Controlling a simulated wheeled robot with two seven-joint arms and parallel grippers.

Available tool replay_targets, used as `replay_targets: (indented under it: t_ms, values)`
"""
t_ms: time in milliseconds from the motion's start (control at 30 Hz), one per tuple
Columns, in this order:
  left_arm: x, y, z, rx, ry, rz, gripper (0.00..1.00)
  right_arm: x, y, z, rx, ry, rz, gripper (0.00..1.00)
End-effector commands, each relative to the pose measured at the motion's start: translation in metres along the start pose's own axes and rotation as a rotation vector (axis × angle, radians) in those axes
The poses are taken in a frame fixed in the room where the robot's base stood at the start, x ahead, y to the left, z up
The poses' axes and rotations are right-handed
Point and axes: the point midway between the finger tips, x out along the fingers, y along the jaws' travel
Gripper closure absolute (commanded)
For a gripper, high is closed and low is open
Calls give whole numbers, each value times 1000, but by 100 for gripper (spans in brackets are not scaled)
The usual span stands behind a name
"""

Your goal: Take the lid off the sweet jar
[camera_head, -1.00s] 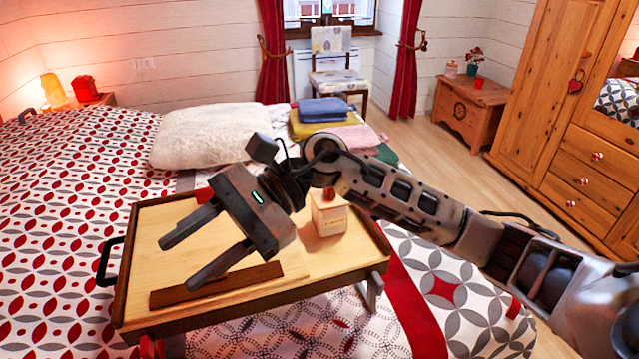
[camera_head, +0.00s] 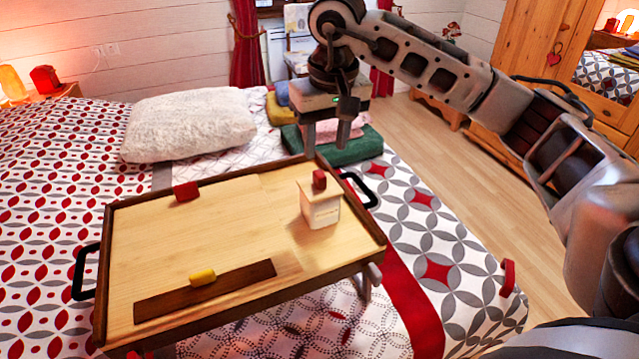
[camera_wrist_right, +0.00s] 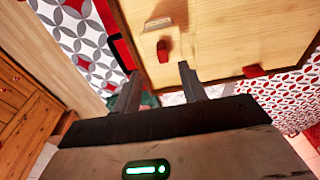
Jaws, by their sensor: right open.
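The sweet jar (camera_head: 322,210) is a small white pot standing upright at the right side of a wooden bed tray (camera_head: 215,225). Its flat wooden lid (camera_head: 305,188) is on it, topped by a red knob (camera_head: 319,179). The knob also shows in the right wrist view (camera_wrist_right: 162,51), just beyond the fingertips, with the lid's edges hard to make out against the tray. My right gripper (camera_head: 327,146) is open and empty, fingers pointing down behind the jar near the tray's far edge, apart from the knob. In the wrist view its fingertips (camera_wrist_right: 160,78) are spread. My left gripper is not in view.
A red block (camera_head: 186,191) sits at the tray's far edge. A yellow piece (camera_head: 202,277) rests by a dark wooden strip (camera_head: 160,305) in front. Black handles (camera_head: 86,272) stick out at the tray's sides. Folded towels (camera_head: 335,150) and a white pillow (camera_head: 188,122) lie behind.

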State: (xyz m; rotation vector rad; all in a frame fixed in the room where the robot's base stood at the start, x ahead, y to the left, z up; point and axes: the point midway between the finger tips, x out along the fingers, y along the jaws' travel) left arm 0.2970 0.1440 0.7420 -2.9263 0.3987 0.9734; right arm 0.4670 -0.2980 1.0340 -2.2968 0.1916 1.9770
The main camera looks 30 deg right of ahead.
Motion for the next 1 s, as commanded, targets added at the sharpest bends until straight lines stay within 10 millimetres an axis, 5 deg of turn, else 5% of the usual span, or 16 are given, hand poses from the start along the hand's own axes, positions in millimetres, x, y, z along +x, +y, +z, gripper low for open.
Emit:
replay_targets:
  t_ms: [600,900,1000]
  values:
    - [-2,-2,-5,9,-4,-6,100,68,-3,-5,1,-1,-2,58]
    - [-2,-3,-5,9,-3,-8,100,74,-3,-5,0,1,-3,58]
    - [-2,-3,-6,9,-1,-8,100,74,-3,-5,0,1,-3,86]
